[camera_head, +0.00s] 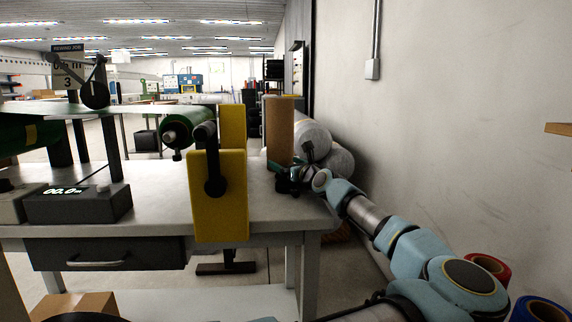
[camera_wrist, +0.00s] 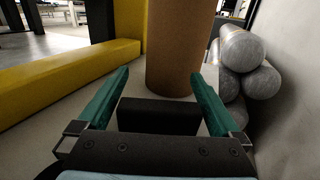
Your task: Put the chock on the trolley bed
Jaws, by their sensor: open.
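A black block (camera_wrist: 158,116), which looks like the chock, lies on the grey tabletop in the wrist view. My gripper (camera_wrist: 160,74) is open, with one teal finger on each side of the block and nothing clamped. In the head view my gripper (camera_head: 285,172) is at the table's right end, low beside a brown cylinder; the block cannot be made out there. I cannot pick out a trolley bed in either view.
The upright brown cylinder (camera_head: 279,132) stands just beyond the block. A yellow stand (camera_head: 220,195) is to the left on the table (camera_head: 150,205). Grey rolls (camera_wrist: 243,52) are stacked to the right by the wall. Red (camera_head: 488,267) and blue (camera_head: 540,308) spools are lower right.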

